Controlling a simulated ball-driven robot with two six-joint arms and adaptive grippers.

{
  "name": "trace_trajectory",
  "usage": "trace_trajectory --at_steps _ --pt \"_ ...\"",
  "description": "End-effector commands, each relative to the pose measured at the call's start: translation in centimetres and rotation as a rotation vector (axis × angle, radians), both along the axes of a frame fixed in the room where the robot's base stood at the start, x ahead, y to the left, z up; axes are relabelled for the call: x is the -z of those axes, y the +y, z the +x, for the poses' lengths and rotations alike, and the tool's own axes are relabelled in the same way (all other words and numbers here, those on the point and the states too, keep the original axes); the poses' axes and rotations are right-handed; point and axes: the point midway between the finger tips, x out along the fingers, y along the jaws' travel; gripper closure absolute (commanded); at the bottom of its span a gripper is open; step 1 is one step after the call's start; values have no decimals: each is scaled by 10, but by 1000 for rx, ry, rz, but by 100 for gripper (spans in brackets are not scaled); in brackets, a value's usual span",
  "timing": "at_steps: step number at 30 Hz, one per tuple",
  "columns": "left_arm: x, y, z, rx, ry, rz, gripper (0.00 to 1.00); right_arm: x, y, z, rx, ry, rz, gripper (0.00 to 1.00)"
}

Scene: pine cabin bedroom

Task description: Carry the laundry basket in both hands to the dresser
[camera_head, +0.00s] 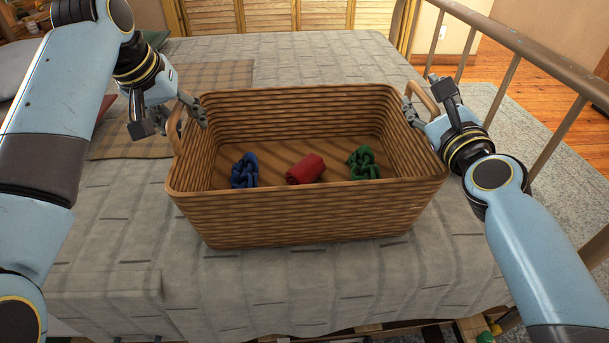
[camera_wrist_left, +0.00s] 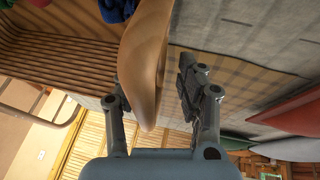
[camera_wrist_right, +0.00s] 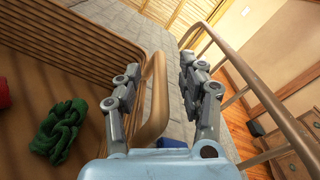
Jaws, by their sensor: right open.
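The woven brown laundry basket (camera_head: 310,218) stands upright on the bed. It holds a blue knotted cloth (camera_head: 245,171), a red rolled cloth (camera_head: 306,169) and a green knotted cloth (camera_head: 363,162). My left gripper (camera_head: 172,115) is at the left handle (camera_head: 175,128). In the left wrist view that handle (camera_wrist_left: 146,70) lies between the parted fingers, with a gap to one finger. My right gripper (camera_head: 428,100) is open at the right handle (camera_head: 422,98). In the right wrist view that handle (camera_wrist_right: 157,100) passes between its fingers, with a gap beside it.
The bed (camera_head: 110,250) has a grey cover and a plaid blanket (camera_head: 215,75). A metal bed rail (camera_head: 540,58) runs along the right, close to my right arm. Wooden floor (camera_head: 500,70) and a grey rug (camera_head: 555,130) lie beyond it. Wooden furniture (camera_wrist_right: 290,160) shows partly in the right wrist view.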

Motion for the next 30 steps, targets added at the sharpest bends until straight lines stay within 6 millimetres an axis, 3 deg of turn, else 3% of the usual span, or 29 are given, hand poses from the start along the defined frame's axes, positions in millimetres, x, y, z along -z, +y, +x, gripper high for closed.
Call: trace_trajectory --at_steps 7,16,17,30 --pt "0 0 0 0 0 0 62 0 0 0 0 0 0 59" --pt "0 0 0 0 0 0 100 0 0 0 0 0 0 97" --pt "0 0 0 0 0 0 100 0 0 0 0 0 0 100" --pt "0 0 0 -2 0 -3 100 0 0 0 1 -1 -1 100"
